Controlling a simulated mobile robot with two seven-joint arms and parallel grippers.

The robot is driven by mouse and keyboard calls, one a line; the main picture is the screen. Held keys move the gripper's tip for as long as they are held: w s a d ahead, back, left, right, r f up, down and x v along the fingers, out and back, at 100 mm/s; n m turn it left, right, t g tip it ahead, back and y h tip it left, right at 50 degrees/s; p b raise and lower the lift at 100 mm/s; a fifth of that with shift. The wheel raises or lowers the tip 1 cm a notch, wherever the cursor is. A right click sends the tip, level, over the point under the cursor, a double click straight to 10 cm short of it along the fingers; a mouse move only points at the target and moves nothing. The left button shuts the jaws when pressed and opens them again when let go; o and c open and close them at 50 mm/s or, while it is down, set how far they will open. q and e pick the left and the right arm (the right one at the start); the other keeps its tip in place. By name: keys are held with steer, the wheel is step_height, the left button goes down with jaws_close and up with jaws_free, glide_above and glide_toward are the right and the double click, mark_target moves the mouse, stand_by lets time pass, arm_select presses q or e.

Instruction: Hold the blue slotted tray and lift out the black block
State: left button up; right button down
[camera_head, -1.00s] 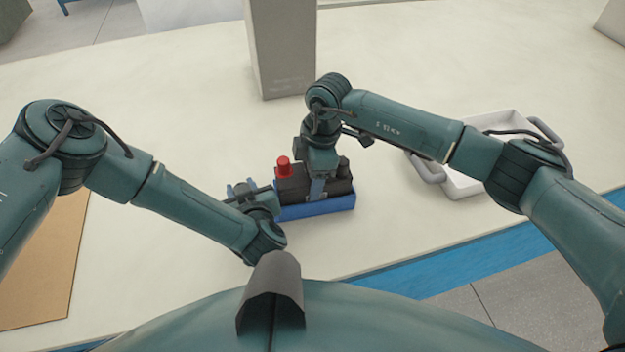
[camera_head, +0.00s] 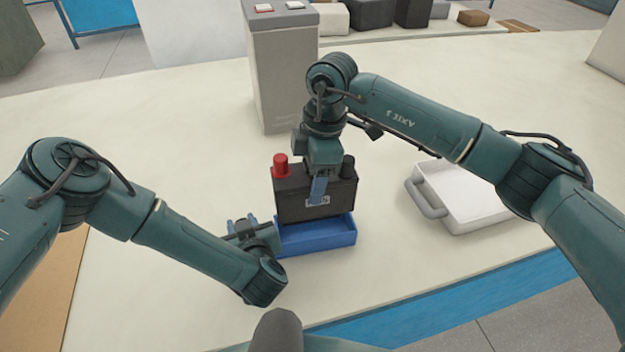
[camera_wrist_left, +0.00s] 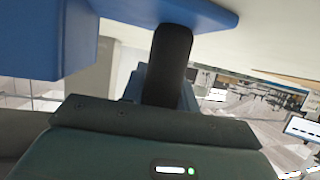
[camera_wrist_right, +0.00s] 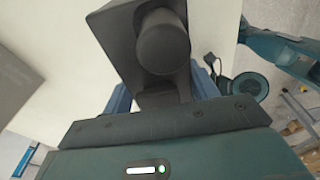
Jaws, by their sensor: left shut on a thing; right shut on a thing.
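The black block (camera_head: 289,203) has a red knob (camera_head: 281,166) on its left top and a dark knob on its right top. It is upright above the blue slotted tray (camera_head: 325,240), whose interior shows below it. My right gripper (camera_head: 318,188) is shut on the block from above; in the right wrist view the block (camera_wrist_right: 115,35) sits between the fingers. My left gripper (camera_head: 255,228) is shut on the tray's left end, and the tray rests on the table. The tray (camera_wrist_left: 50,45) also fills the upper left of the left wrist view.
A tall grey box (camera_head: 285,85) stands behind the block. A white tray with grey handles (camera_head: 470,218) lies to the right. A brown board (camera_head: 48,290) is at the left. Free table lies between the grey box and the white tray.

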arm_select(q)
steer(key=o, duration=1.2)
steer(key=shift+s, duration=0.15)
steer(key=v, duration=1.1)
steer(key=shift+s+d+r, duration=0.1)
steer(key=shift+s+r, duration=0.05)
steer(key=shift+s, duration=0.2)
steer(key=shift+s, duration=0.1)
